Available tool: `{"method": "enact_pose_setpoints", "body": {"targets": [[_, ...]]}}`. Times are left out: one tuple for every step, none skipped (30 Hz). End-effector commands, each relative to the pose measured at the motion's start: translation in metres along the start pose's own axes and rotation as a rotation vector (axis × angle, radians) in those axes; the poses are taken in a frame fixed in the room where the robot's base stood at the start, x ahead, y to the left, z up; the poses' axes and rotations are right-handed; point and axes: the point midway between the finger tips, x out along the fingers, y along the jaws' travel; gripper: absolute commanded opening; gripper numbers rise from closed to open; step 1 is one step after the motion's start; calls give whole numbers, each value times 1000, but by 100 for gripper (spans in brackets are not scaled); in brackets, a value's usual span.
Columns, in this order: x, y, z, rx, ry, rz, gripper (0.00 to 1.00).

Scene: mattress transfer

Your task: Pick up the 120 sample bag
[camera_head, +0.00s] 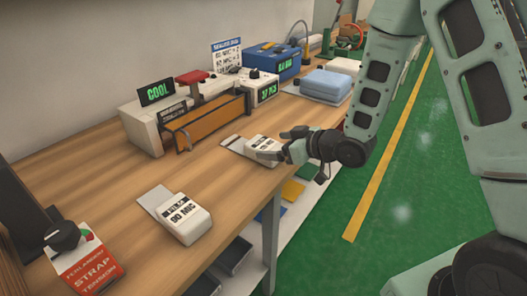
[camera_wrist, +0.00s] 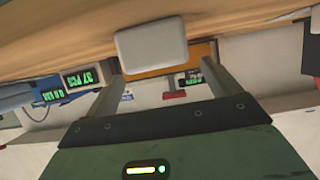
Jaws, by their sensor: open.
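A white sample bag (camera_head: 262,144) with a dark-printed MIC label lies on the wooden table at the near right edge; its number is too small to read surely. My gripper (camera_head: 279,145) is at the bag's right end, open, with its fingers beside it. In the wrist view, a plain pale block face (camera_wrist: 150,48), likely this bag, shows just beyond and between the two spread fingers (camera_wrist: 158,82). I cannot tell whether the fingers touch it. A second white bag, seemingly marked 90 MIC (camera_head: 185,217), lies nearer on the table.
A sealer marked COOL (camera_head: 145,125) with an orange front bar (camera_head: 207,123) stands behind the bag. A scale (camera_head: 262,88), a blue device (camera_head: 272,62) and blue pads (camera_head: 325,86) stand farther back. A red strap box (camera_head: 86,262) is front left. Bare tabletop lies between.

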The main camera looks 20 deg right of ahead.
Motion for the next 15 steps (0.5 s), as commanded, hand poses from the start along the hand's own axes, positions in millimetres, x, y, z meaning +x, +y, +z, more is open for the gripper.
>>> {"method": "enact_pose_setpoints", "body": {"targets": [[3,0,0,0,-1,-2,89],[6,-1,1,0,-1,-2,89],[11,-1,1,0,-1,-3,89],[16,-1,1,0,-1,-3,89],[20,-1,1,0,-1,-3,89],[27,0,1,-1,-1,-3,89],[31,0,2,-1,-1,-4,89],[36,0,2,-1,-1,-3,89],[41,0,2,-1,-2,-2,89],[44,0,2,-1,-1,-2,89],[47,1,2,-1,-1,-1,89],[49,0,2,0,-1,-1,89],[51,0,2,0,-1,-2,89],[52,0,2,0,-1,-2,89],[52,0,2,0,-1,-1,89]]}}
